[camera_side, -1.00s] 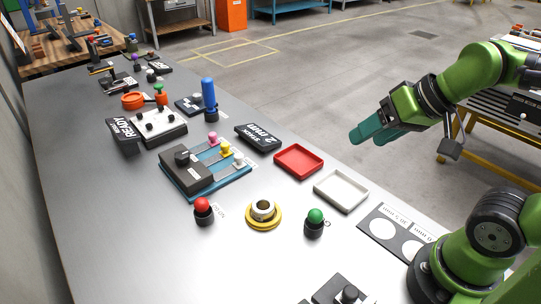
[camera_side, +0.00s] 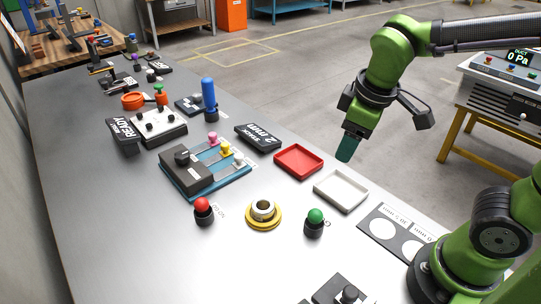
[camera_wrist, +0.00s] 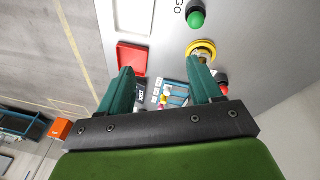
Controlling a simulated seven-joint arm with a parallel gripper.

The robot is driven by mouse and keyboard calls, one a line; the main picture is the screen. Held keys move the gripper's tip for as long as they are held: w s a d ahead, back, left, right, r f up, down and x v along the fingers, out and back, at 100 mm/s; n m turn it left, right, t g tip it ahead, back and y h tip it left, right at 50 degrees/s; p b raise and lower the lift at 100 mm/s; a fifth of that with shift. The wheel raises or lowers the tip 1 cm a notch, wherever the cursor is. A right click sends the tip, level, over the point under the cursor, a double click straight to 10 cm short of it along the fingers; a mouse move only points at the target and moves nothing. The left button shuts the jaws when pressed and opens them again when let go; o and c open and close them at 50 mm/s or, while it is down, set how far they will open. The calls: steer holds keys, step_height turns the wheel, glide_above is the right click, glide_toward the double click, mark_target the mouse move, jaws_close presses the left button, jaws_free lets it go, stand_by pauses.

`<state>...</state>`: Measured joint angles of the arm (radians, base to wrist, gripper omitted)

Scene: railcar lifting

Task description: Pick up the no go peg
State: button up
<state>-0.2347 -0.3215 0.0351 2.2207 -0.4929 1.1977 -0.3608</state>
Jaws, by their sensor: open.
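A red-topped black peg (camera_side: 203,211) stands upright on the grey table, with small print beside it that is hard to read; it fits the no go peg. In the wrist view the red peg (camera_wrist: 222,86) is partly hidden behind the right finger. A green-topped peg (camera_side: 314,222) stands to its right; in the wrist view this green peg (camera_wrist: 196,17) has a "GO" label. My gripper (camera_side: 345,155) points down, high above the white tray's far side, well away from both pegs. In the wrist view its teal fingers (camera_wrist: 162,68) are apart with nothing held.
A yellow ring gauge (camera_side: 263,221) sits between the two pegs. A red tray (camera_side: 299,174) and a white tray (camera_side: 364,201) lie near the table edge. A blue slider fixture (camera_side: 205,185) stands behind the red peg. The table's front left is clear.

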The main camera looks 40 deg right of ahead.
steer(key=w+a+f+n+g+h, duration=0.1)
steer(key=w+a+f+n+h, duration=0.25)
steer(key=w+n+h, duration=0.35)
steer(key=n+t+h, duration=0.3)
steer(key=n+t, duration=1)
steer(key=n, duration=0.7)
glide_toward(200, 209)
steer(key=x, duration=0.6)
steer(key=shift+d+r, duration=0.1)
steer(key=shift+d, duration=0.25)
steer(key=x, duration=0.5)
steer(key=shift+w+a, duration=0.1)
steer(key=shift+w, duration=0.2)
steer(key=c, duration=1.1)
